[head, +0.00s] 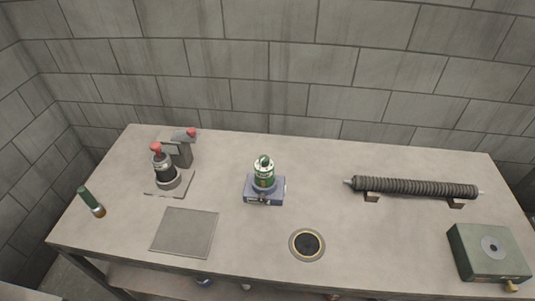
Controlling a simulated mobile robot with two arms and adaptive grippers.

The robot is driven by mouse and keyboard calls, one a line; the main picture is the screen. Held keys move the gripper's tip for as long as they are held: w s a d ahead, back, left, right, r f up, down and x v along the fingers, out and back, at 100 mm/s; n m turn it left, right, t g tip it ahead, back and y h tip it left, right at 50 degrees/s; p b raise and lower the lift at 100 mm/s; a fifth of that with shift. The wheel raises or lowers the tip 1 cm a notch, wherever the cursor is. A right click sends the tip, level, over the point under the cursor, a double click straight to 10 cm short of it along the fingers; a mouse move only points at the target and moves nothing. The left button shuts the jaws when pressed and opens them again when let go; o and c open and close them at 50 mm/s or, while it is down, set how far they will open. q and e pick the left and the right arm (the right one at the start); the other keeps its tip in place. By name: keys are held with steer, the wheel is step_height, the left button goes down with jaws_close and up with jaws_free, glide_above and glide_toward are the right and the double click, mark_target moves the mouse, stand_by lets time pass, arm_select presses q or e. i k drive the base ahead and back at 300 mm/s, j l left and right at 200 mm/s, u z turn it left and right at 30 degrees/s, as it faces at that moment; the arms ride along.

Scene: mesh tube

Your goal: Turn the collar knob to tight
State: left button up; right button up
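A small device (265,190) stands upright near the middle of the table. It has a blue-grey square base and a pale and green cylinder with a green knob-like top (264,161). This may be the collar knob, but I cannot be sure, and its setting is too small to read. Another upright dark cylinder with a red top (155,148) stands at the left on a grey plate, beside a grey bracket (180,153) with a red tip. Neither of my grippers is in view.
A ribbed dark tube (415,187) lies on two blocks at the right. A green box (489,253) is at the front right. A round dark port (307,244), a flat grey plate (185,232) and a green-handled tool (91,201) are also on the table (250,260). A block wall stands behind.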

mark_target(262, 198)
steer(key=k+j+z, duration=0.2)
steer(key=j, duration=0.2)
steer(key=k+j+z, duration=0.1)
steer(key=j+z, duration=0.15)
steer(key=j, duration=0.15)
steer(key=k+j+z, duration=0.2)
steer(key=j, duration=0.2)
